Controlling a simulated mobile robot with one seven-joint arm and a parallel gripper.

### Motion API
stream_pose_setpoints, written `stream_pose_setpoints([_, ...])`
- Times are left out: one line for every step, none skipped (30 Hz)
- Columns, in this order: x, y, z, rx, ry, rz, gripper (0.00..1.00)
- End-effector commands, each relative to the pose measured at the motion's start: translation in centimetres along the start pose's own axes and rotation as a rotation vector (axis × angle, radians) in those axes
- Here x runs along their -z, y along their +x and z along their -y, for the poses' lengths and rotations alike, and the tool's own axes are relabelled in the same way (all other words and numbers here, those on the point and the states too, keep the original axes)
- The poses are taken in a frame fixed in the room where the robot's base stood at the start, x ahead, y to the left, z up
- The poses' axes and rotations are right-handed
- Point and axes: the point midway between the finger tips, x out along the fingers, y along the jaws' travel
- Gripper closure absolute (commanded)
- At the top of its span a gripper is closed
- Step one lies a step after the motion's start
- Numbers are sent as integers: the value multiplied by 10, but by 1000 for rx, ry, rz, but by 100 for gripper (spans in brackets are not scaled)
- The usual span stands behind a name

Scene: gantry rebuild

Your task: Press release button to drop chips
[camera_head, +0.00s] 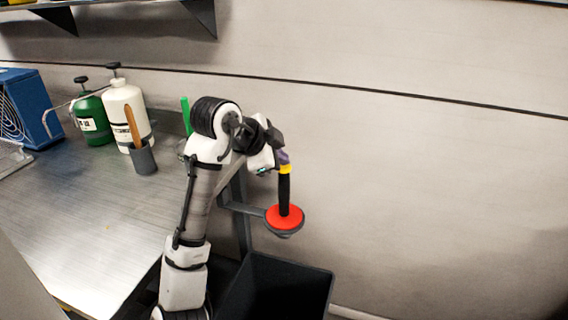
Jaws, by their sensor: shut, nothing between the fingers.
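An upright black post (284,190) with a yellow band (285,169) stands on a red round disc (285,218). A grey bracket (245,209) holds the disc out from a dark upright. I cannot tell which part is the release button, and I see no chips. My gripper (279,153) is shut and empty at the upper end of the post. It is very close to the top, but I cannot tell whether it touches.
A dark open bin (318,290) stands on the floor below the disc. The metal table (90,225) at left holds a green bottle (94,120), a white bottle (127,108), a grey cup (143,160) and a blue box (28,108). The wall at right is bare.

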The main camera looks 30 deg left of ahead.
Motion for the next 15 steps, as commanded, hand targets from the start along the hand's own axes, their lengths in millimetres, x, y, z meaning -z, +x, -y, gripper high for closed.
stream_pose_setpoints([0,1,0,-2,-1,1,100])
stream_pose_setpoints([0,1,0,-2,-1,1,100])
stream_pose_setpoints([0,1,0,-3,-1,1,100])
stream_pose_setpoints([0,1,0,-3,-1,1,100])
stream_pose_setpoints([0,1,0,-3,-1,1,100])
stream_pose_setpoints([0,1,0,-3,-1,1,100])
stream_pose_setpoints([0,0,0,-3,-1,1,100])
stream_pose_setpoints([0,0,0,-3,-1,1,100])
stream_pose_setpoints([1,-1,1,-3,-1,1,100])
stream_pose_setpoints([1,-2,1,-3,-1,1,100])
stream_pose_setpoints([2,-2,2,-3,-1,1,100])
stream_pose_setpoints([3,-4,3,-2,-1,1,100])
stream_pose_setpoints([4,-5,4,-2,-1,1,100])
stream_pose_setpoints([5,-7,5,-2,-1,0,100])
stream_pose_setpoints([7,-8,7,-2,0,0,100])
